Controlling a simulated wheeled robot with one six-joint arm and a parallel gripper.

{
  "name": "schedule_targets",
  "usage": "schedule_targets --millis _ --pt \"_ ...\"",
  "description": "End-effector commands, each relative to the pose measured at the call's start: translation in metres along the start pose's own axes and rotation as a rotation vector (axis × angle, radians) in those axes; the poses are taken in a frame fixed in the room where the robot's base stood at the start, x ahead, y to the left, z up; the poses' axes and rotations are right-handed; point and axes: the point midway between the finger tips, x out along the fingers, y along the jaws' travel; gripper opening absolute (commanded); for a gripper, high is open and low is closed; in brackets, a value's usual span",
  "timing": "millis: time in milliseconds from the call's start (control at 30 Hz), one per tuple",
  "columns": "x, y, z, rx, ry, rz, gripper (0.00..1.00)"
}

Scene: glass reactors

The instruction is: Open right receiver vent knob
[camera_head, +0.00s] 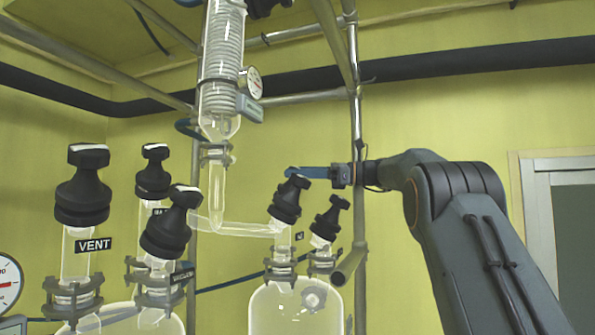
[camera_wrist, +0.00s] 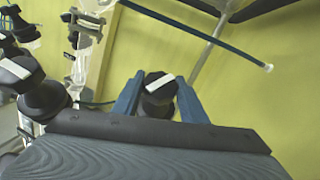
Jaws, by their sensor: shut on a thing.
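A black valve knob (camera_head: 287,199) with a white stripe on top stands, slightly tilted, on the left neck of the clear glass receiver (camera_head: 295,308) in the head view. My gripper (camera_head: 300,172) reaches in from the right, with its blue fingers at the knob's top. In the wrist view, the two blue fingers of my gripper (camera_wrist: 158,98) are on either side of the striped knob (camera_wrist: 157,88), shut on it. A small label beside the neck is too small to read. The knob's lower part is hidden in the wrist view.
A second black knob (camera_head: 331,218) stands close to the right on the same receiver. Larger black knobs, including one labelled VENT (camera_head: 82,190), stand at the left. A glass condenser (camera_head: 222,60) and a metal pole (camera_head: 355,110) rise nearby.

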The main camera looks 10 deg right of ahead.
Motion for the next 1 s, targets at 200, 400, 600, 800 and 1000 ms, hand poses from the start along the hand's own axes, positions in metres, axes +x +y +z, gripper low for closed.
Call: schedule_targets --millis 200,400,600,800,1000 --pt "0.001 0.000 -0.001 0.001 0.001 0.002 0.16" --pt "0.000 0.000 -0.001 0.001 0.001 0.001 0.57" --pt "0.000 0.000 -0.001 0.001 0.000 -0.001 0.57" --pt "0.000 -0.003 0.007 -0.001 0.000 -0.001 0.57" --pt "0.001 -0.010 0.035 -0.003 0.000 -0.001 0.57"
